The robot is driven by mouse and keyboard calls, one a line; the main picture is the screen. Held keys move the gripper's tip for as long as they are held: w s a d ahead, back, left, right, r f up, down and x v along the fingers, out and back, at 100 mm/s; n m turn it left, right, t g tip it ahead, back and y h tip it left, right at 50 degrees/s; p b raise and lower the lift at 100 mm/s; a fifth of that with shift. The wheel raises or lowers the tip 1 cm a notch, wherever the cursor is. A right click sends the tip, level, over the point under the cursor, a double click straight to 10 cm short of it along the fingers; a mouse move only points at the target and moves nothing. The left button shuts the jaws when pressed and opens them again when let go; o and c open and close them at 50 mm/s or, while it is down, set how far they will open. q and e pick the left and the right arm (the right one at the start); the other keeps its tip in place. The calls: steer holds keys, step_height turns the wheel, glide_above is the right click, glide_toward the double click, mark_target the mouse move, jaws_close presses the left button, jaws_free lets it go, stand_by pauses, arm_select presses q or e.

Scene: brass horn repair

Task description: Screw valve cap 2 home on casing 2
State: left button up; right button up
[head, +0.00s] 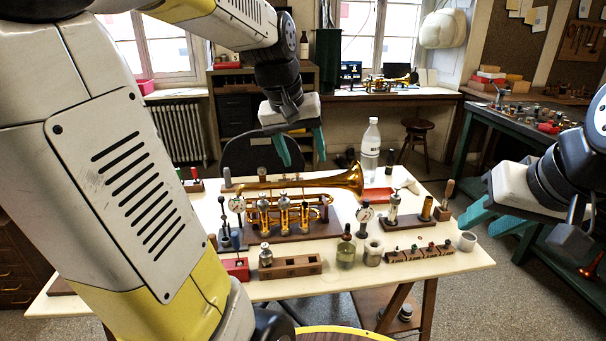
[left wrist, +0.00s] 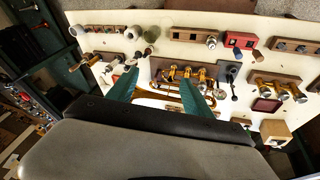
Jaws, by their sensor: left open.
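The brass trumpet (head: 345,181) lies on a dark wooden board (head: 322,232) on the table, its bell to the right. Its three valve casings stand upright in a row; the middle casing (head: 284,214) is casing 2. I cannot tell whether a cap sits on it, nor pick out valve cap 2. My left gripper (head: 303,162) is open and empty, above and behind the trumpet. In the left wrist view its teal fingers (left wrist: 158,78) stand apart, with the trumpet (left wrist: 187,74) beyond and between them. My right gripper (head: 475,228) looks open and empty, off the table's right edge.
Dial gauges flank the trumpet.

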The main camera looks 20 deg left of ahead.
arm_select(q)
steer(key=w+a+f+n+g, duration=0.1)
steer(key=w+a+f+n, duration=0.15)
steer(key=w, duration=0.35)
steer(key=w+a+f+n+g, duration=0.1)
steer(key=w+a+f, duration=0.3)
steer(key=w, duration=0.2)
steer(key=n+g+y, duration=0.1)
steer(key=n+g, duration=0.1)
glide_above(283, 192)
step_height(283, 192, down, 12)
steer(key=shift+d+r, duration=0.1)
steer(key=shift+r, duration=0.05)
steer(key=shift+f, duration=4)
jaws_close()
steer(key=m, duration=0.3)
steer(key=shift+m, duration=0.95)
